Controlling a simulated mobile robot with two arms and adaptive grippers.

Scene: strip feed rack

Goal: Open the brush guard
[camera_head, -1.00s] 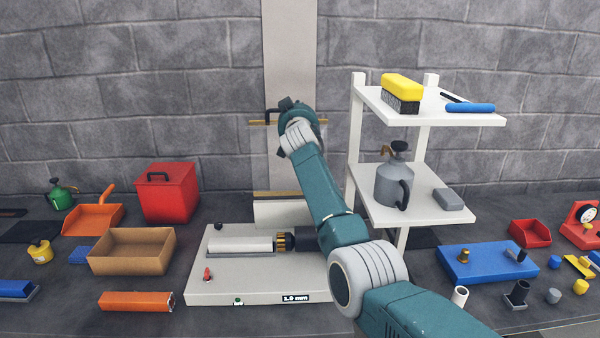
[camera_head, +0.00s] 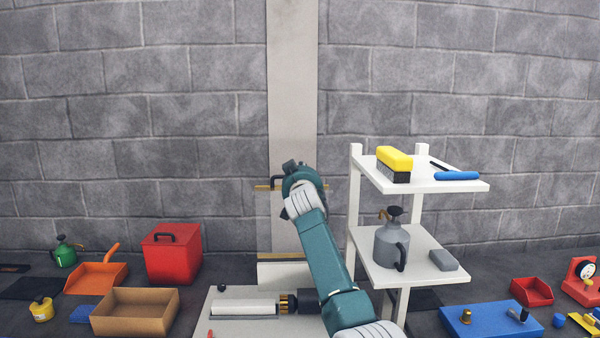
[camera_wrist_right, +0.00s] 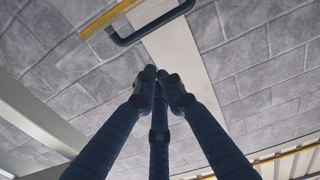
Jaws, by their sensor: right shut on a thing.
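The brush guard (camera_head: 264,215) looks like a clear upright panel with a brass strip across its top and a dark handle (camera_head: 275,181) at that strip. It stands behind the pale roller (camera_head: 245,308). My right gripper (camera_head: 290,170) is at the handle's right side in the head view. In the right wrist view my fingers (camera_wrist_right: 159,75) are shut, with their tips together below the dark handle (camera_wrist_right: 150,32), and a gap shows between them. What they hold is too small to make out. My left gripper is not in view.
A white shelf stand (camera_head: 440,185) with a yellow brush and a grey spray can (camera_head: 390,246) stands close right of my arm. A red box (camera_head: 172,257) and a brown tray (camera_head: 130,325) are at left. The wall is close behind.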

